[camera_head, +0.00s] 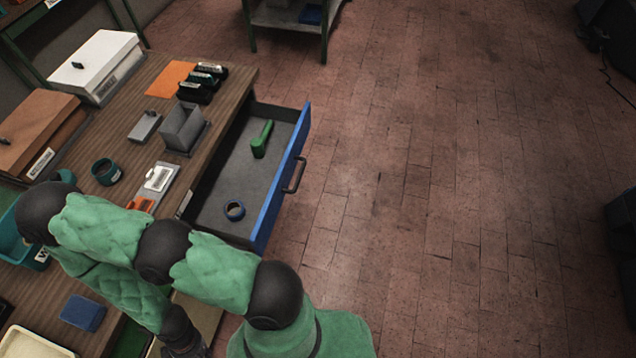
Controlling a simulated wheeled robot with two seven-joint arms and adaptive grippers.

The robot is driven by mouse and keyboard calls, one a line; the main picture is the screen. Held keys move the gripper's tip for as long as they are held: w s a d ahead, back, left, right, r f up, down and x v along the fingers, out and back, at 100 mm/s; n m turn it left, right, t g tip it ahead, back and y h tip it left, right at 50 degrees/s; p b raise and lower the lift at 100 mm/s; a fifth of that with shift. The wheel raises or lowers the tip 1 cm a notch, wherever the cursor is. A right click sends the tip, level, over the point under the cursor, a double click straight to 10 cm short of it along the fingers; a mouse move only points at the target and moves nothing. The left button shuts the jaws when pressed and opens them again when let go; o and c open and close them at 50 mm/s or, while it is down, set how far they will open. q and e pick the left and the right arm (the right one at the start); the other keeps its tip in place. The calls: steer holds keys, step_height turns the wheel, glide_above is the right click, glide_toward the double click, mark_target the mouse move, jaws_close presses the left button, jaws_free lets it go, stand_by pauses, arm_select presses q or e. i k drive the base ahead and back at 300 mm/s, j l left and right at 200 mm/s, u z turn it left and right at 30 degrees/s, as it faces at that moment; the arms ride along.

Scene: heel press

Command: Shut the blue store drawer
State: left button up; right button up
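The blue store drawer stands pulled out from the right side of the wooden bench, with its blue front (282,185) facing right. A dark bar handle (296,175) sits mid-front. In its grey tray lie a green handle-shaped object (261,140) and a dark blue ring (234,211). My green-padded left arm passes in front of the drawer's near end and folds back over the bench. The dark end of this arm, seemingly my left gripper (186,347), is at the bottom edge, well apart from the drawer; its fingers cannot be made out. My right gripper is not in view.
The bench (225,85) carries a grey open box (181,128), black-handled items (200,85), an orange sheet (171,79), a white box (95,65) and a teal ring (106,172). The brick floor (420,180) right of the drawer is clear. A shelf (290,18) stands behind.

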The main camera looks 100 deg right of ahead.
mark_target(233, 172)
steer(key=z, duration=2.95)
steer(key=k+j+u, duration=0.15)
steer(key=u, duration=0.15)
